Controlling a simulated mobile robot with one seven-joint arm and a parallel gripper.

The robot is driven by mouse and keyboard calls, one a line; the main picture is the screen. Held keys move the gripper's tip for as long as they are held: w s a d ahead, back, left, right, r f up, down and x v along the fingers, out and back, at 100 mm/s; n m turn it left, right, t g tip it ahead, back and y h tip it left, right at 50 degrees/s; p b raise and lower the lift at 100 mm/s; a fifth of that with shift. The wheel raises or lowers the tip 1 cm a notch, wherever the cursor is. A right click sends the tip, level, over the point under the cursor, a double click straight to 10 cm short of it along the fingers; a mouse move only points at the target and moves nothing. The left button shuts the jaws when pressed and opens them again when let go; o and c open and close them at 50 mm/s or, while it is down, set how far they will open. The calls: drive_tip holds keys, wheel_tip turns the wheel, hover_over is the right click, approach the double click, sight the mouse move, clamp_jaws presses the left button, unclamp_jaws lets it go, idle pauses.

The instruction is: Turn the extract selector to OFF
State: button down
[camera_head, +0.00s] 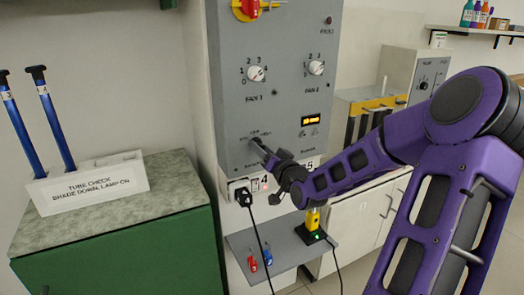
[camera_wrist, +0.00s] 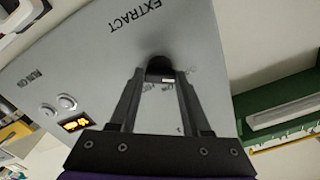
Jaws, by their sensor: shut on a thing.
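The extract selector (camera_wrist: 159,65) is a dark round knob on the grey panel (camera_head: 290,75), with the word EXTRACT beside it, upside down in the wrist view. My gripper (camera_wrist: 161,80) is shut on the knob, one finger on each side. A small pale mark shows between the fingertips, but I cannot tell which position the knob points to. In the head view my gripper (camera_head: 260,147) reaches the lower left of the panel. It hides the knob there, and the small position lettering around it is too small to read.
Two white fan knobs (camera_head: 256,73) (camera_head: 316,68) sit above, with a red-and-yellow switch (camera_head: 250,8) at the top. A lit display (camera_head: 311,121) is to the right. Sockets with a black plug (camera_head: 243,196) and a grey shelf (camera_head: 280,248) are below. A green cabinet (camera_head: 120,250) stands left.

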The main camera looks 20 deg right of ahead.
drive_tip(key=shift+r, duration=0.15)
drive_tip(key=shift+c, duration=1.8)
unclamp_jaws()
drive_tip(key=shift+w, duration=0.1)
